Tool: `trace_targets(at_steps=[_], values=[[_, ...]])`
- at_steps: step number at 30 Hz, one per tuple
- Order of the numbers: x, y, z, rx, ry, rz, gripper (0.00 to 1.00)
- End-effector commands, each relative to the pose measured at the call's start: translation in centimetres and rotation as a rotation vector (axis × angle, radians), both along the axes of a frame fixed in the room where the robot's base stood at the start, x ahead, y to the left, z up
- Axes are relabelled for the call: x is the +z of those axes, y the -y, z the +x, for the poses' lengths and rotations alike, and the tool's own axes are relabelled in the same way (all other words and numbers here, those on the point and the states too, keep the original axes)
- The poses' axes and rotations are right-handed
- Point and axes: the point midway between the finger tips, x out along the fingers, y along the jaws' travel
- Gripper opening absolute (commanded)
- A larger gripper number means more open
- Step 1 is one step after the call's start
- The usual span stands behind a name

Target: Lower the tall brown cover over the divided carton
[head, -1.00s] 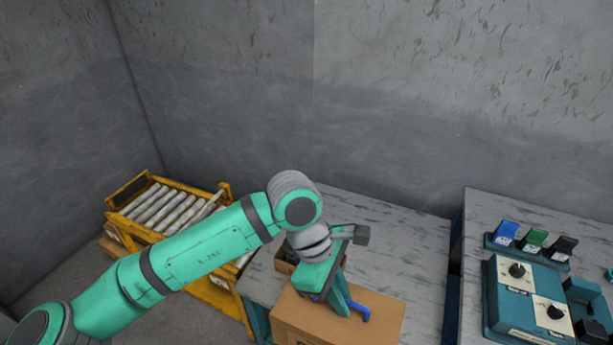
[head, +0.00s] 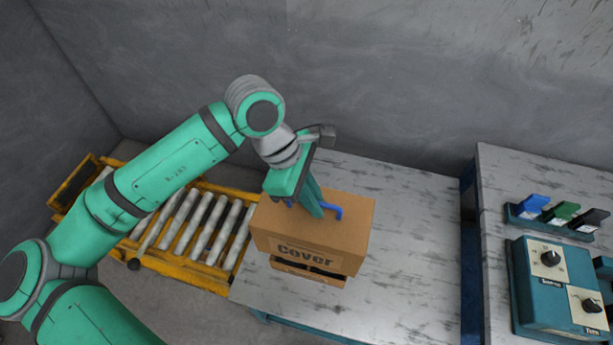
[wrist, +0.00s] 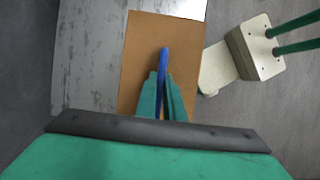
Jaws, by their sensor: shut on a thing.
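The tall brown cover (head: 330,246), a box marked "Cover", has a blue handle (head: 335,211) on top. My gripper (head: 318,212) is shut on that handle. In the wrist view, my fingers (wrist: 161,92) close around the blue handle (wrist: 164,58) above the brown top (wrist: 140,45). The divided carton (head: 305,277) shows as a low brown strip with dark openings under the cover's front edge. The cover looks roughly upright above it and hides most of it. I cannot tell whether they touch or whether the cover is around its rim.
The grey worktable (head: 395,275) is clear to the right and in front. A yellow roller conveyor (head: 190,262) stands at the left. A second table at the right holds a teal control box (head: 560,290) and blue, green and black switches (head: 560,212). A wall stands behind.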

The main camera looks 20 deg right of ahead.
Motion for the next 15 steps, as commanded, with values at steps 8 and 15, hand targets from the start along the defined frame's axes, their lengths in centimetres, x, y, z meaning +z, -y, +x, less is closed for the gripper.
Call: trace_targets(at_steps=[8,15], values=[[-0.6,-0.1,0.0,0.002,0.000,-0.001,0.00],[-2.2,-0.1,0.0,0.004,-0.001,0.000,0.00]])
